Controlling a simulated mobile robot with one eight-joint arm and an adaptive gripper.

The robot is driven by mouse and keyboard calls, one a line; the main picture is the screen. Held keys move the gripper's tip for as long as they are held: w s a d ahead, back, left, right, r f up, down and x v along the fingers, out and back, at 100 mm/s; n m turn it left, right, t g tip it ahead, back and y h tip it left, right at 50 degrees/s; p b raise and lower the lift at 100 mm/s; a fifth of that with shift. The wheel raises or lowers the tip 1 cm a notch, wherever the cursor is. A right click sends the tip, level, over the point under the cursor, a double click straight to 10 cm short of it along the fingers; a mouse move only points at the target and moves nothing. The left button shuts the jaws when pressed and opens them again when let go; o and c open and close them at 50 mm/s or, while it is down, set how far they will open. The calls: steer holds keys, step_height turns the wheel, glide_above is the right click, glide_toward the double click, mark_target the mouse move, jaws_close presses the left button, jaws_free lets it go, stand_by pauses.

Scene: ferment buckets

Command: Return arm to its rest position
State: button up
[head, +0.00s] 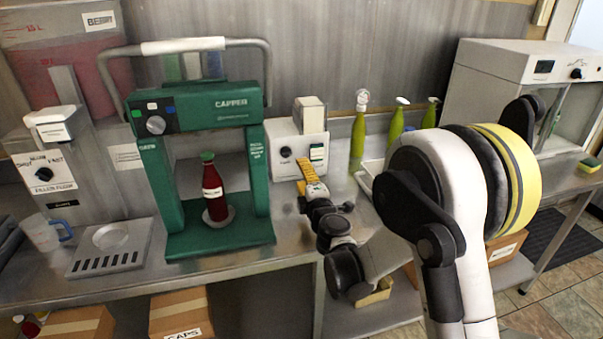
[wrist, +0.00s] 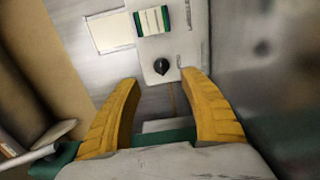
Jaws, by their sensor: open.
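My gripper (head: 309,182) is over the steel bench, in front of a white box-shaped machine with a dark knob (head: 285,152). In the wrist view my gripper (wrist: 160,80) shows two yellow fingers spread apart, with nothing held between them. The same machine (wrist: 172,45) lies beyond the fingertips, with its knob and a green-and-white label. My arm reaches in from the right of the head view and hides part of the bench.
Several green bottles (head: 358,130) stand behind my arm. A filler (head: 50,155) and measuring cup (head: 42,233) are at far left. Cardboard boxes (head: 180,312) sit below.

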steer(key=s+d+r+m+g+h, duration=0.1)
steer(key=s+d+r+m+h, duration=0.4)
steer(key=d, duration=0.4)
steer(key=s+d+r+m+g+h, duration=0.2)
steer(key=s+d+r+m, duration=0.4)
steer(key=d, duration=0.3)
steer(key=s+d+f+m+g, duration=0.2)
steer(key=s+m, duration=0.1)
steer(key=s, duration=0.3)
steer(key=s+d+f+m+g, duration=0.2)
steer(key=s+d+m, duration=0.15)
steer(key=s, duration=0.35)
steer(key=s+a+f+m+g+y, duration=0.1)
steer(key=s+f+m, duration=0.1)
steer(key=s, duration=0.5)
steer(key=s+a+f+m+g+y, duration=0.1)
steer(key=s+f, duration=0.3)
steer(key=s, duration=0.4)
steer(key=shift+s+a+f+m+g, duration=0.15)
steer(key=shift+a+m+g, duration=0.2)
steer(key=shift+a+g, duration=0.4)
